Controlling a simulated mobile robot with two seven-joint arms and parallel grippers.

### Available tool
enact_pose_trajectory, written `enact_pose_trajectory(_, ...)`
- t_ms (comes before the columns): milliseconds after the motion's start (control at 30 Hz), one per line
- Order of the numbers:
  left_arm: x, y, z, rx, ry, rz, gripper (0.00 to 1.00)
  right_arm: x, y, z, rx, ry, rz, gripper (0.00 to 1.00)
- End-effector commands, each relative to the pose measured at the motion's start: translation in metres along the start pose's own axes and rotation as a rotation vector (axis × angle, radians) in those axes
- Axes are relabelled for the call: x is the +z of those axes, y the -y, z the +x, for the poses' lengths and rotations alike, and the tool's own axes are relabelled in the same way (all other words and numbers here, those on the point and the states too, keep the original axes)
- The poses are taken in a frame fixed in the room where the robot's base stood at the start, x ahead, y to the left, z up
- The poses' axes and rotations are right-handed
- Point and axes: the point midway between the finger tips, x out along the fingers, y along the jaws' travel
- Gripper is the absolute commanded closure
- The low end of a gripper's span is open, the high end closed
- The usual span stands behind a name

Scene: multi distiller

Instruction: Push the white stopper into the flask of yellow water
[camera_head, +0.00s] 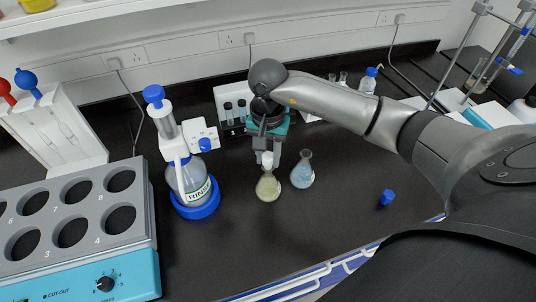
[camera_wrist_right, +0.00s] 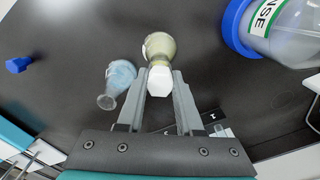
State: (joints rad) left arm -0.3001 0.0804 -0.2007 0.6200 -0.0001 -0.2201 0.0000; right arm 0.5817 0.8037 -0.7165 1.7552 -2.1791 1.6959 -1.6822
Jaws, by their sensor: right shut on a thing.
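The flask of yellow water (camera_head: 268,188) stands upright on the black bench. It also shows in the right wrist view (camera_wrist_right: 160,46), beyond the fingertips. My right gripper (camera_head: 267,157) points down over this flask and is shut on the white stopper (camera_head: 267,161). The stopper also shows between the fingers in the right wrist view (camera_wrist_right: 160,81). The stopper is in line with the flask's mouth and hides it; I cannot tell how far in it sits. My left gripper is not in view.
A flask of blue liquid (camera_head: 302,174) stands close to the right of the yellow one. A rinse bottle with a blue base ring (camera_head: 196,209) stands to the left. A small blue cap (camera_head: 387,197) lies at the right. The bench in front is clear.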

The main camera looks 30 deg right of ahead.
Motion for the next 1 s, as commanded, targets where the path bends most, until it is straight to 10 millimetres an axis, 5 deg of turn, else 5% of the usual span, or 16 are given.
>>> enact_pose_trajectory(500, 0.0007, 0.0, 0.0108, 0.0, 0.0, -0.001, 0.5, -0.0004, -0.0001, 0.0111, 0.0, -0.001, 0.001, 1.0)
enact_pose_trajectory(533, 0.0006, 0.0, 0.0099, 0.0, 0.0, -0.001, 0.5, -0.0003, -0.0001, 0.0103, 0.0, -0.001, 0.001, 0.62)
enact_pose_trajectory(800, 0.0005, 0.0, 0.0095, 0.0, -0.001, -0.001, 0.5, 0.0, -0.0004, 0.0103, 0.001, 0.0, 0.001, 0.31)
enact_pose_trajectory(1000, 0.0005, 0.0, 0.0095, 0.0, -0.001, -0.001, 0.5, 0.0003, -0.0005, 0.0107, 0.002, 0.001, 0.0, 0.3)
